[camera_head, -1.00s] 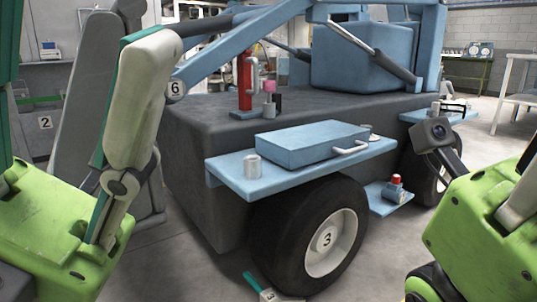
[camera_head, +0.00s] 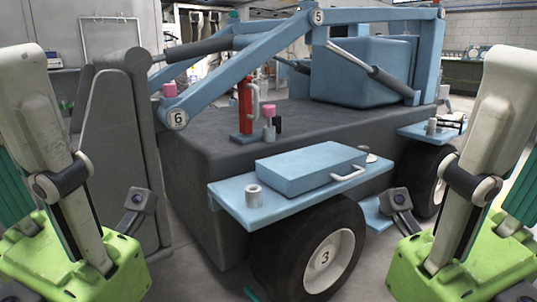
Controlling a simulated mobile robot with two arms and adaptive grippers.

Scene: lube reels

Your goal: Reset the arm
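Both of my arms show in the head view, one along each side edge. Each has a pale, worn upper link bent down to a bright green link at the bottom corner. A small dark camera sits beside each green link. The two arms stand roughly mirrored. No fingertips of either gripper show, so I see nothing held. Both arms appear apart from the blue and grey vehicle (camera_head: 215,140) in front of me, though the left one overlaps its grey upright panel in the picture.
A light blue shelf (camera_head: 225,195) juts toward me, with a blue case (camera_head: 300,172) and a small metal cylinder (camera_head: 254,195) on it. A blue boom (camera_head: 235,70) crosses above. A red fire-extinguisher-like item (camera_head: 245,103) stands on the deck.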

